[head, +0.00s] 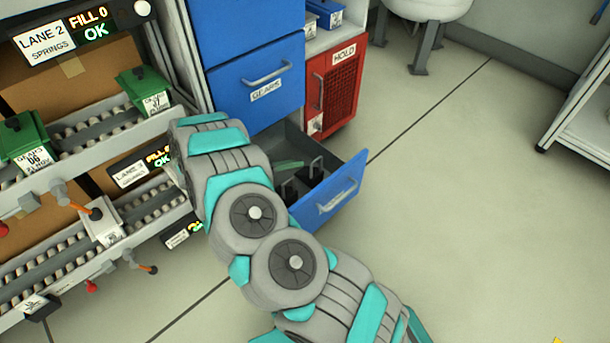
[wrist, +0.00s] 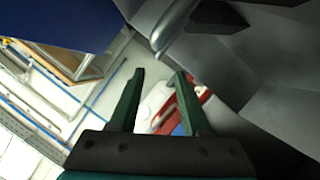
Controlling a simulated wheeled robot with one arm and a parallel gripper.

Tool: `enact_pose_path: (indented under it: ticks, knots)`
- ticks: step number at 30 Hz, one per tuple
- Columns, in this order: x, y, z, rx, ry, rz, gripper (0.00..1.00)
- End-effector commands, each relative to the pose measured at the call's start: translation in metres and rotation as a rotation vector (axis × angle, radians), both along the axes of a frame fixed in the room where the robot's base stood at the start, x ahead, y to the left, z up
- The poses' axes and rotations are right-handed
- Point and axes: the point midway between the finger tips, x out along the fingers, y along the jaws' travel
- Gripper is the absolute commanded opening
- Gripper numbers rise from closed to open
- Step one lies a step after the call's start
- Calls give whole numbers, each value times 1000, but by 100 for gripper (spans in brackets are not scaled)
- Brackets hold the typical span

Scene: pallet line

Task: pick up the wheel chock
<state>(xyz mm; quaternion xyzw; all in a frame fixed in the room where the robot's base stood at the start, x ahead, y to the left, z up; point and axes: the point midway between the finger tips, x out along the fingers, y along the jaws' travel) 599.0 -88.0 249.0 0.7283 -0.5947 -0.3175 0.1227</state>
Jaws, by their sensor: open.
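In the head view the low drawer (head: 345,193) with a blue front stands pulled open. Inside it are dark shapes (head: 289,190) with an upright loop-like piece; they may be the wheel chock, but my arm covers part of them and I cannot tell for sure. My gripper (wrist: 156,75) shows in the wrist view with its two dark green fingers apart and nothing between them. In the head view my arm hides most of it; a green strip over the drawer may be one finger. No chock is recognisable in the wrist view.
Above the open drawer is a shut blue drawer marked GEARS (head: 262,83). A red cabinet marked HOLD (head: 333,83) stands to its right. Roller racks with green bins (head: 146,90) are on the left. The floor (head: 470,190) at right is clear.

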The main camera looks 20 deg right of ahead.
Motion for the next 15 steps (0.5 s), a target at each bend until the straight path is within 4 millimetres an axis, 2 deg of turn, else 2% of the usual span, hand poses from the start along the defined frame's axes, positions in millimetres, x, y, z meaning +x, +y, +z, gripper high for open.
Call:
enact_pose_path:
  ticks: [3,10,15]
  knots:
    - [0,-13,-4,-1,1,-4,47]
    - [0,-30,-10,0,0,-2,47]
    - [-1,-53,-19,-1,0,-3,47]
